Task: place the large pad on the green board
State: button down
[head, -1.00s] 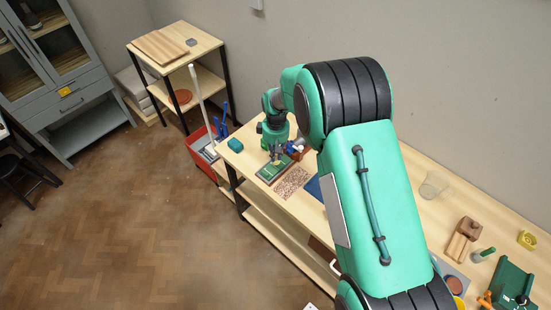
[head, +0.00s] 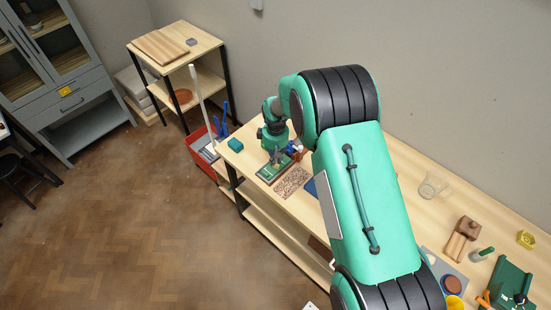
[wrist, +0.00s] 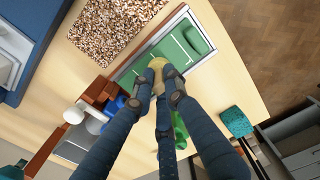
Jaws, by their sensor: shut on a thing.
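The green board (wrist: 143,66) lies on the workbench, with white lines and a pale rim. It also shows in the head view (head: 268,176). My gripper (wrist: 160,72) is over the board with its fingers pointing down, shut on a pale yellow, rounded pad. The pad (wrist: 157,63) shows just past the fingertips; the fingers hide much of it. It looks close to the board, but I cannot tell whether it touches.
A speckled mat (wrist: 115,28) lies beside the board. Brown and blue items and a small white-topped object (wrist: 73,115) stand close by. A teal block (wrist: 233,121) sits near the bench edge. A red crate (head: 203,150) stands beyond the bench end.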

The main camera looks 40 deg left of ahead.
jog(key=shift+f, duration=0.15)
jog(key=c, duration=1.7)
grip_release()
jog(key=shift+c, duration=0.2)
jog(key=shift+r, duration=0.2)
notch_tip(320, 180, up, 12)
jog(key=b, duration=0.1)
